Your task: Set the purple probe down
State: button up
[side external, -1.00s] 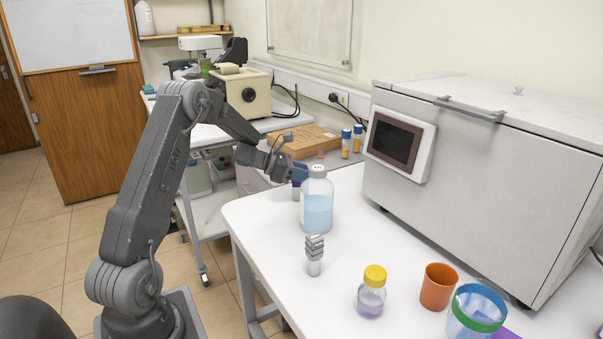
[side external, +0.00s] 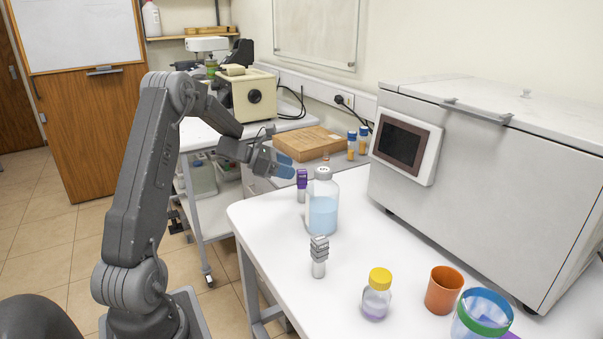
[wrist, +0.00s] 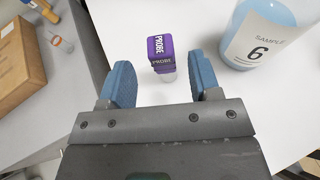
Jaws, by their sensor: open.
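The purple probe (side external: 302,181) stands upright on the white table, just behind and left of the large bottle of blue liquid (side external: 322,212). In the wrist view the purple probe (wrist: 161,52) shows its printed top, ahead of and between my fingers, apart from both. My gripper (side external: 286,167) is open and empty, a little above and left of the probe's top. Its two blue fingers also show in the wrist view (wrist: 162,82). The bottle, labelled sample 6 (wrist: 262,38), is close to the right finger.
A grey probe (side external: 318,257), a yellow-capped jar (side external: 377,293), an orange cup (side external: 443,290) and a green-banded clear container (side external: 482,316) stand toward the front. A large white machine (side external: 480,180) fills the right side.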

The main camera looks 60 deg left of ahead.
jog(key=v, duration=0.5)
jog(key=w+d+r+n+t+y, duration=0.15)
jog(key=d+r+n+y, duration=0.25)
jog(key=d+r+n, duration=0.4)
jog(key=w+d+r+n+t+y, duration=0.1)
jog(key=w+d+r+n+y, duration=0.35)
jog(key=n, duration=0.65)
jog(key=s+d+f+n+g+h, duration=0.1)
jog(key=s+d+n+g, duration=0.3)
jog(key=s+d+n, duration=0.6)
jog(key=s+d+f+n+g+h, duration=0.2)
jog(key=s+d+n+g, duration=0.3)
jog(key=s+d+n, duration=0.6)
jog(key=s+d+f, duration=0.1)
jog(key=s+d, duration=0.1)
jog(key=s, duration=0.1)
jog(key=shift+n, duration=0.3)
